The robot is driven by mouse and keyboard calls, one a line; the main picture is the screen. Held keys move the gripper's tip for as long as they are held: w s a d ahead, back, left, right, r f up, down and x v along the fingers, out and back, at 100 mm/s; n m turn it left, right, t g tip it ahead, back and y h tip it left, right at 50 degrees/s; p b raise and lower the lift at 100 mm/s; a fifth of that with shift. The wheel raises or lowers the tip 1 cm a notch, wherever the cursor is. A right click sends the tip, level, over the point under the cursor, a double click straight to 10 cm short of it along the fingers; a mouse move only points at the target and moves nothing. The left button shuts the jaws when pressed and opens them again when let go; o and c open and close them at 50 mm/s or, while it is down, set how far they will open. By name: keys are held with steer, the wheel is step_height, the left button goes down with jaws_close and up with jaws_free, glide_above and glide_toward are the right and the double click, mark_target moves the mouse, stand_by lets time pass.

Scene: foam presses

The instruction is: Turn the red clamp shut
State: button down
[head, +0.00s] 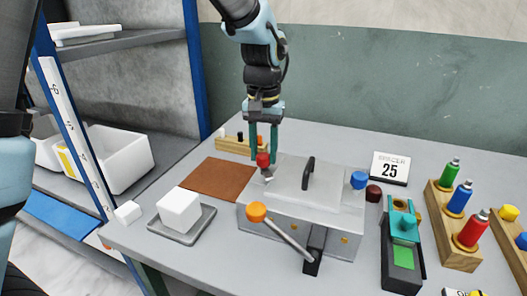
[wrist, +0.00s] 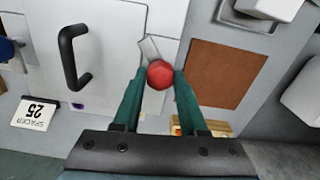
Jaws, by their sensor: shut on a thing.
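The red clamp knob (head: 263,159) stands at the back left corner of the metal press (head: 325,190), on a short metal clamp arm (head: 268,176). My gripper (head: 264,152) reaches down from above with its green fingers on either side of the knob. In the wrist view the red knob (wrist: 161,74) sits between the two fingertips (wrist: 161,78), and the light metal clamp arm (wrist: 149,48) points away from it toward the lid. The gripper is shut on the red knob. The clamp's lower parts are partly hidden.
A black lid handle (head: 308,173), a blue knob (head: 358,180) and an orange-knobbed lever (head: 257,211) stick up from the press. A brown mat (head: 219,179) and a tray with a white block (head: 180,211) lie left. A teal device (head: 402,222) and bottle racks stand right.

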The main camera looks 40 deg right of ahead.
mark_target(263, 155)
steer(key=n, duration=0.5)
steer(key=shift+n, duration=0.3)
steer(key=shift+n+p, duration=0.6)
steer(key=shift+n, duration=1.6)
steer(key=shift+c, duration=2.2)
jaws_free()
step_height(263, 155, up, 11)
steer(key=b, duration=0.2)
steer(key=shift+f, duration=0.1)
